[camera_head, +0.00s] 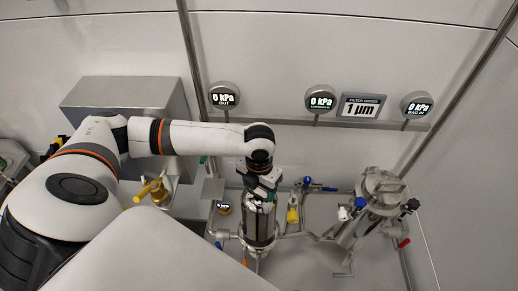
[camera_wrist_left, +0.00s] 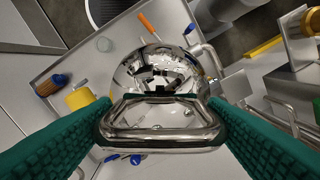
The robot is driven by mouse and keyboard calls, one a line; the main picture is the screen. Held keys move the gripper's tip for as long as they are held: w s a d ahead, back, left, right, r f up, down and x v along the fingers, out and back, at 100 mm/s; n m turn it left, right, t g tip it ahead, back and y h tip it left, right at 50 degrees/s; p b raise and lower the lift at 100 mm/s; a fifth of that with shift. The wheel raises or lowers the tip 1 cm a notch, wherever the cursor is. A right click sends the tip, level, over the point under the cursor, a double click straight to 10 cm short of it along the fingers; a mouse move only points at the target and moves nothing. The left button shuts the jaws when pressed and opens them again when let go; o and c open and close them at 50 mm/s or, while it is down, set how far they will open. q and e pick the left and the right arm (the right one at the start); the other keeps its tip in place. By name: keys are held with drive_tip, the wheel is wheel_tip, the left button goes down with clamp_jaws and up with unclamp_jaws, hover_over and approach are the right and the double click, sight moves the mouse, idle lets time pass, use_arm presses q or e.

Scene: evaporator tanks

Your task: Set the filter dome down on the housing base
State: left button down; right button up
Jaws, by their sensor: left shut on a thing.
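The filter dome is a shiny steel cylinder (camera_head: 260,222) with a rounded mirror-like top (camera_wrist_left: 155,72) and a loop handle (camera_wrist_left: 160,141). My left gripper (camera_head: 262,188) comes down over it from above. In the wrist view its green ridged fingers (camera_wrist_left: 158,112) are shut on the handle from both sides. The dome hangs upright below the gripper. The housing base (camera_head: 258,246) is at the dome's lower end, in line with it in the head view. I cannot tell whether they touch. The wrist view hides the seam behind the dome. My right gripper is not in view.
A second steel housing (camera_head: 380,190) with blue and red valve handles stands at the right. Pipes and a yellow valve (camera_head: 293,214) lie between. Round gauges (camera_head: 320,98) and a "1 µm" sign (camera_head: 362,106) hang on the wall. A steel box (camera_head: 125,100) is behind my left arm.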

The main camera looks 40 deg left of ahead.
sight(259, 194)
use_arm(q)
drive_tip(key=shift+f+b, duration=1.15)
drive_tip(key=shift+f, duration=1.15)
drive_tip(key=shift+c, duration=2)
unclamp_jaws()
drive_tip(key=shift+o, duration=1.2)
drive_tip(key=shift+s, duration=0.1)
